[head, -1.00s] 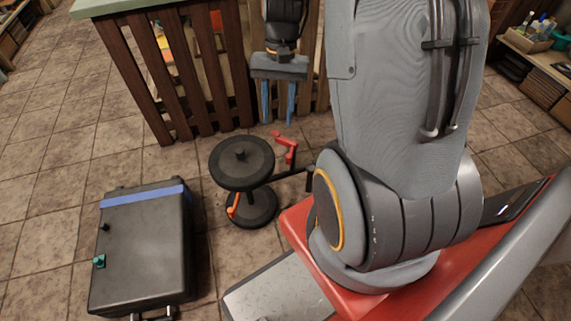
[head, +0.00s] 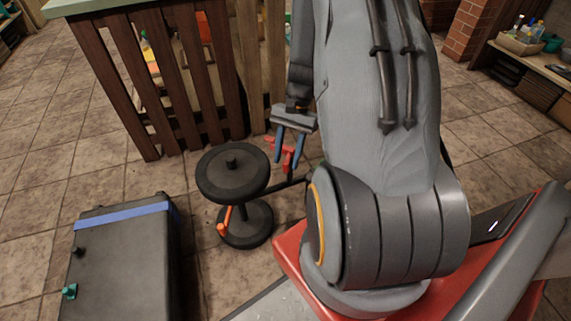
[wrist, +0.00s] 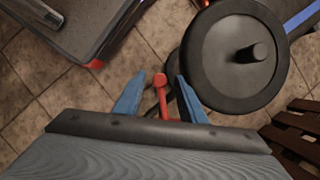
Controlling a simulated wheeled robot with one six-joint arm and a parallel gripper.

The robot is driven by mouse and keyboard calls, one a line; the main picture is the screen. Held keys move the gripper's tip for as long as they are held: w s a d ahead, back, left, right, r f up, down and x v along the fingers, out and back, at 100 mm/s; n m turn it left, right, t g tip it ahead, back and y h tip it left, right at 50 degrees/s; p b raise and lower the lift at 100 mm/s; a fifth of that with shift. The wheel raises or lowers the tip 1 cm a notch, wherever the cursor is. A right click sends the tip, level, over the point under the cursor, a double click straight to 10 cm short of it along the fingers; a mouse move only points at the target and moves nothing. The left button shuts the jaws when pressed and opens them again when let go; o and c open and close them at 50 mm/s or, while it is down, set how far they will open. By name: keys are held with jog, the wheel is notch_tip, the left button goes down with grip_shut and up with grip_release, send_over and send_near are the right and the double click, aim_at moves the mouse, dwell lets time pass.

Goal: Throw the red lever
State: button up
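The red lever (head: 271,143) stands beside a black round-topped stand (head: 232,174), low over the tiled floor. In the head view my gripper (head: 287,162) hangs over it, blue fingers pointing down and partly hiding it. In the wrist view the red lever (wrist: 162,96) shows between the two spread fingers of my gripper (wrist: 160,80), with a gap on each side. The gripper is open and holds nothing. The stand's round black top (wrist: 236,56) is close to the right finger. An orange handle (head: 225,220) is low on the stand.
A dark case (head: 120,258) with a blue band lies on the floor at left. A slatted wooden counter (head: 150,80) stands behind the lever. A shelf with bottles (head: 525,65) is at the far right. Open tiled floor lies at left.

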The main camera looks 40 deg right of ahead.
jog(key=shift+x, duration=1.2)
grip_shut()
